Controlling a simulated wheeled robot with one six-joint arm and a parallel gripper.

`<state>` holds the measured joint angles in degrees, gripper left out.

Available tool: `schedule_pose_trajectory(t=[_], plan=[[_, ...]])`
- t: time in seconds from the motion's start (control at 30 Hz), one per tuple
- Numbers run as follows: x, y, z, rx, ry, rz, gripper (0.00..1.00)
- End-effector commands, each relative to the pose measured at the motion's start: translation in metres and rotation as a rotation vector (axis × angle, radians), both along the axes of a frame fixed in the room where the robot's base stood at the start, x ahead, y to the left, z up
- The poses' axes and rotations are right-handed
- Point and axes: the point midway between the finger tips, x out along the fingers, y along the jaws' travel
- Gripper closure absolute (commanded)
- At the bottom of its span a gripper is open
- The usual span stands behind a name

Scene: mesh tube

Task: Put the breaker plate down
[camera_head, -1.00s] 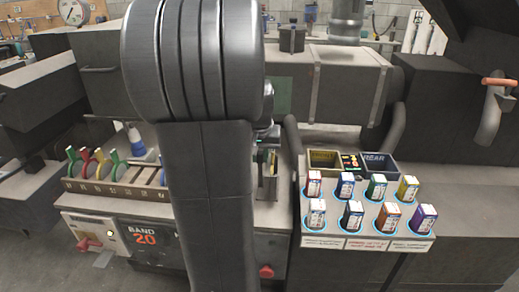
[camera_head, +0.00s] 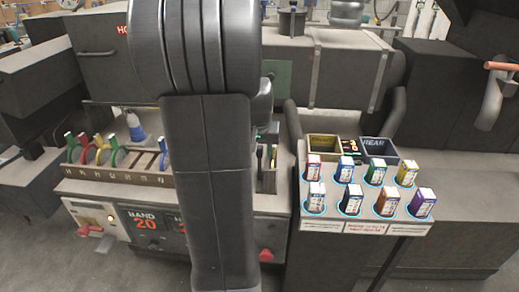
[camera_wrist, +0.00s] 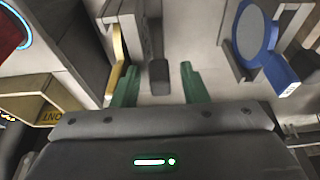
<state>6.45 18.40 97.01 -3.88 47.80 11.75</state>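My gripper (camera_wrist: 160,88) shows in the wrist view with its two green fingers spread apart. A dark grey block (camera_wrist: 159,76) shows between the fingers, with gaps on both sides; I see nothing clasped. A blue round piece with a grey face and blue handle (camera_wrist: 250,33) is to the right of the fingers, apart from them; it may be the breaker plate, but I cannot tell. A yellow upright piece (camera_wrist: 118,48) stands at a grey holder, close to the left finger. In the head view my arm hides the gripper and much of the bench behind it.
A slotted rack (camera_head: 115,176) with several coloured handles stands left of my arm. A small holder (camera_head: 268,180) is right of it. A gold box (camera_head: 322,142) and a dark box marked REAR (camera_head: 377,146) stand behind several coloured cartons. A white-and-blue bottle (camera_head: 134,128) stands behind the rack.

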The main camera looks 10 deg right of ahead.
Motion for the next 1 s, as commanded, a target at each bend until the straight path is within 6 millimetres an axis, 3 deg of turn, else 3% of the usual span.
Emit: schedule_pose_trajectory(t=[0.23, 0.7, 1.0], plan=[[-0.001, 0.000, 0.010, -0.001, -0.003, 0.000, 0.60], [-0.027, 0.008, 0.099, 0.000, -0.004, 0.000, 0.60], [-0.034, 0.010, 0.118, 0.000, 0.000, 0.000, 0.60]])
